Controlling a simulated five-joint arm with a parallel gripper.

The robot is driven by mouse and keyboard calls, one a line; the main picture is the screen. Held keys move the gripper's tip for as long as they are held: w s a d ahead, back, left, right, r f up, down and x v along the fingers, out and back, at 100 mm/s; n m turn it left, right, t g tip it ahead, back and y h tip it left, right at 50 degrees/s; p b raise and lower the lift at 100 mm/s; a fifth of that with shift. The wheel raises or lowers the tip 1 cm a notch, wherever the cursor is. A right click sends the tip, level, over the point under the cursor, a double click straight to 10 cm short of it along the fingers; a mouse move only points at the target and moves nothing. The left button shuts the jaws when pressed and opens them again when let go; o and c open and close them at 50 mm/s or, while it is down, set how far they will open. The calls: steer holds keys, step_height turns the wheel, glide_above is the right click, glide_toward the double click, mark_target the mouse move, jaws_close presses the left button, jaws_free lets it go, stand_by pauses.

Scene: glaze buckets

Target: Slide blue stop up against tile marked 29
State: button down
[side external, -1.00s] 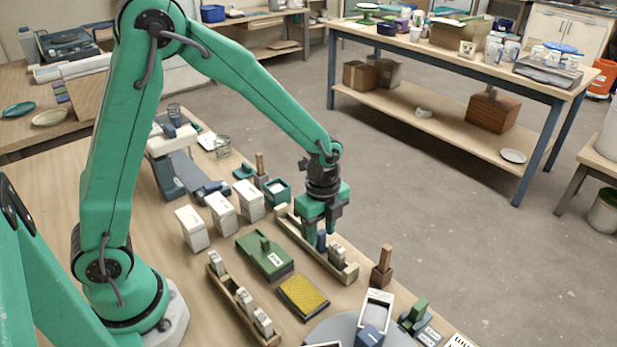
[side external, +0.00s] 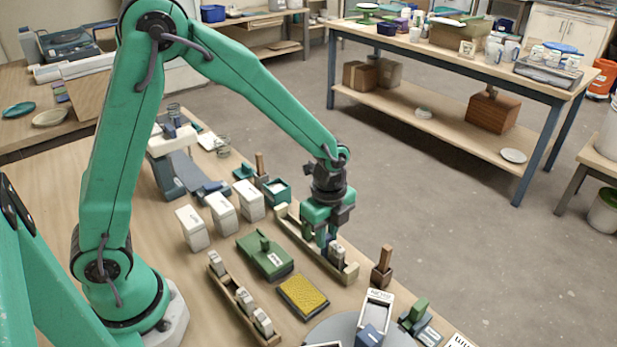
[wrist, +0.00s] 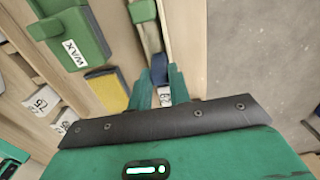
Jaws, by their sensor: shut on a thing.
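The blue stop (wrist: 158,69) sits in the narrow wooden rack (side external: 350,273), between the fingers of my gripper (side external: 325,239). My gripper (wrist: 160,88) is shut on it, low in the channel. In the side view the fingers largely hide the stop. Pale tiles (side external: 338,252) stand in the rack just right of the fingers. A white tile (wrist: 166,97) with dark marks shows close beside the stop in the wrist view. I cannot read its number, nor tell whether stop and tile touch.
A second tile rack (side external: 242,297) lies nearer my base. A green block labelled WAX (wrist: 75,35) and a yellow sponge (side external: 303,297) lie between the racks. A brown block with an upright handle (side external: 382,267) stands past the rack's right end.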

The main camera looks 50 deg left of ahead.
mark_target(334, 244)
steer(key=shift+d, duration=1.25)
steer(key=c, duration=1.4)
jaws_free()
steer(key=shift+r, duration=0.1)
steer(key=shift+r, duration=3.45)
